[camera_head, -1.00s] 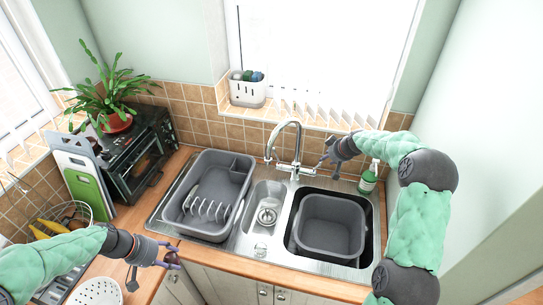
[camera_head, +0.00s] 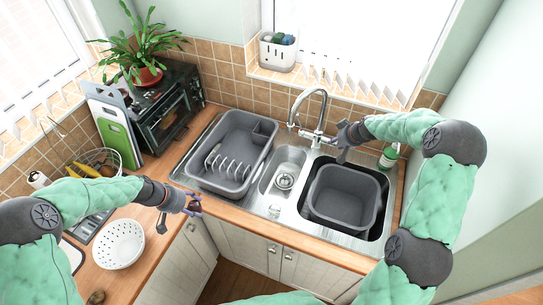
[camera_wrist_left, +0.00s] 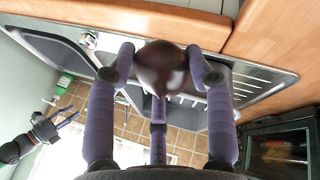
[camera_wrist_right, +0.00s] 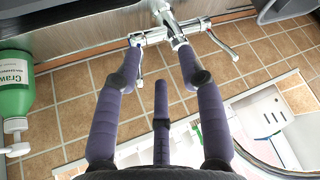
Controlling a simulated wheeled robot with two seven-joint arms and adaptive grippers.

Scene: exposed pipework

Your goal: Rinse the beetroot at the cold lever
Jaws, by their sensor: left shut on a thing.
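The dark red beetroot (camera_wrist_left: 162,66) sits between the fingers of my left gripper (camera_head: 192,207), which is shut on it above the worktop edge, left of the sink. The chrome tap (camera_head: 318,105) arches over the sink. In the right wrist view the tap (camera_wrist_right: 172,32) has a lever on each side, one left (camera_wrist_right: 138,62) and one right (camera_wrist_right: 222,45). My right gripper (camera_head: 343,156) is beside the tap's right side in the head view, its fingers apart and empty. One fingertip is close to the left lever in the wrist view; contact cannot be told.
A grey basin (camera_head: 345,197) sits in the right bowl, and a grey dish rack (camera_head: 232,150) on the drainer. A green soap bottle (camera_head: 389,156) stands right of my right gripper. A white colander (camera_head: 119,244) and a black oven (camera_head: 165,112) are at the left.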

